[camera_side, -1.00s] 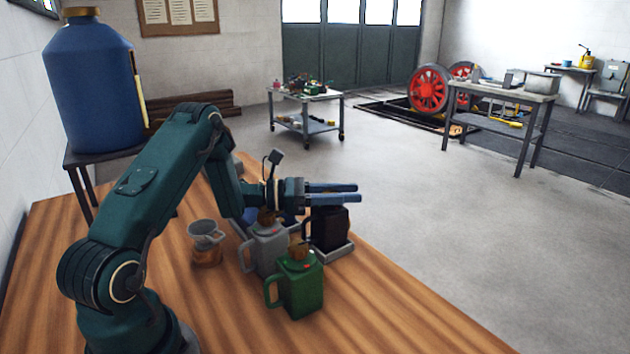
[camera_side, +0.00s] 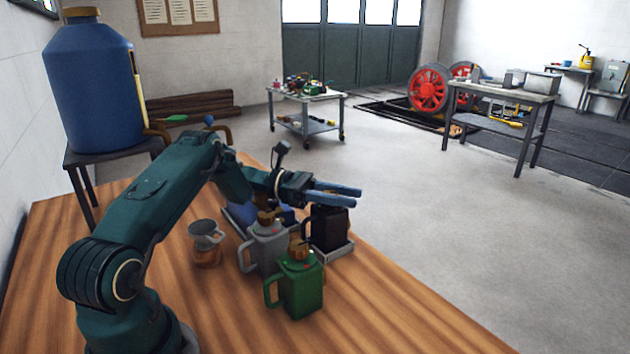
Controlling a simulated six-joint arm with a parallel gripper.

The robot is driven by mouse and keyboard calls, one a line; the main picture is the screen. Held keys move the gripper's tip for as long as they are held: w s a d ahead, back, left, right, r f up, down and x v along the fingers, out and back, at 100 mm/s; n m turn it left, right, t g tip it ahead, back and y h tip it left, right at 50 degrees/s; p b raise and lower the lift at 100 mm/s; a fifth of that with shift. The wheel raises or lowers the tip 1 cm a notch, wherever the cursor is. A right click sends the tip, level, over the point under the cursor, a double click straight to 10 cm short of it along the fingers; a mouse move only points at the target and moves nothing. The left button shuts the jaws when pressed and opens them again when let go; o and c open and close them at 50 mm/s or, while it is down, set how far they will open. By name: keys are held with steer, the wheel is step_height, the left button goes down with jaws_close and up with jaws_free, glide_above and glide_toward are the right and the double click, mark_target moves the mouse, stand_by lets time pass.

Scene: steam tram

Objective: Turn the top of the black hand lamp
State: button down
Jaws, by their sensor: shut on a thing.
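The black hand lamp (camera_side: 330,230) stands upright at the right end of the row of lamps, on a light tray (camera_side: 340,252). My gripper (camera_side: 340,194) lies across the head of this lamp, its two blue-grey fingers pointing right and slightly down. The fingers are shut on the lamp's top, which they hide from this view. A grey lamp (camera_side: 267,248) and a green lamp (camera_side: 301,286), each with a brass-coloured top, stand in front of it and to its left.
A small grey cup-like vessel (camera_side: 205,234) on a copper-coloured base stands left of the lamps. A blue item (camera_side: 241,212) lies behind the grey lamp. A large blue tank (camera_side: 95,90) stands at the back left. The wooden bench (camera_side: 400,318) is clear at the front right.

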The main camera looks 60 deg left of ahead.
steer(key=shift+s+d+m+g+h, duration=0.15)
steer(key=shift+m+g+h, duration=0.25)
steer(key=shift+m+g, duration=0.3)
steer(key=c, duration=0.5)
jaws_free()
steer(key=shift+v, duration=2.6)
